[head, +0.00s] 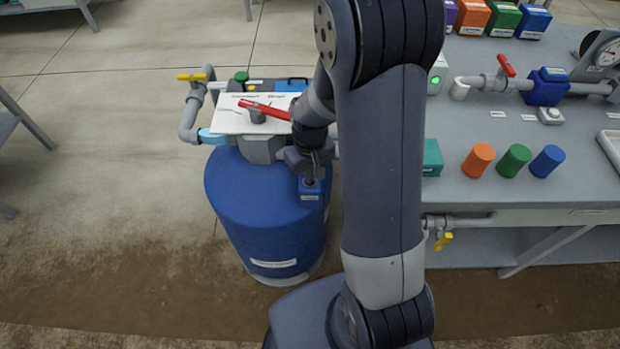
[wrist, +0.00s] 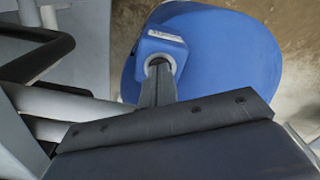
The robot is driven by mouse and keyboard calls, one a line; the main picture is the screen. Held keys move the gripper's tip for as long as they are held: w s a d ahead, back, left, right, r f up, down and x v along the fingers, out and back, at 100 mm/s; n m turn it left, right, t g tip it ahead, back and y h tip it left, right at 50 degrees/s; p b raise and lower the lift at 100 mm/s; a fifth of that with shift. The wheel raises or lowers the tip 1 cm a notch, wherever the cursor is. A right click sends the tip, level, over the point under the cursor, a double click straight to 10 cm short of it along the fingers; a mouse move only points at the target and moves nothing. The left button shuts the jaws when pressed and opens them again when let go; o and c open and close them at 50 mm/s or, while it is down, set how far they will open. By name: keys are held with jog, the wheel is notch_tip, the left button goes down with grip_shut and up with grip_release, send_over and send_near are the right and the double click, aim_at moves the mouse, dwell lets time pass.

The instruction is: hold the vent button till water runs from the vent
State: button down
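A small blue housing (head: 312,192) with a white label sits at the front of the skid, above the large blue tank (head: 262,225). In the wrist view the housing (wrist: 163,42) has a pale round collar around the button position. My gripper (head: 311,178) points down at this housing. In the wrist view the gripper (wrist: 158,72) has its fingers together, nothing visible between them, and their tips lie over the collar. The tips hide the button; I cannot tell whether it is pressed. I see no running water.
A white panel with a red lever (head: 264,109) lies behind the gripper on the tank top. A pipe with a yellow handle (head: 191,77) is at left. The bench (head: 470,205) at right holds orange, green and blue cylinders (head: 514,160).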

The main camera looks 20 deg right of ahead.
jog(key=shift+r, duration=0.1)
notch_tip(320, 180, up, 7)
jog(key=p, duration=0.5)
dwell(0.5)
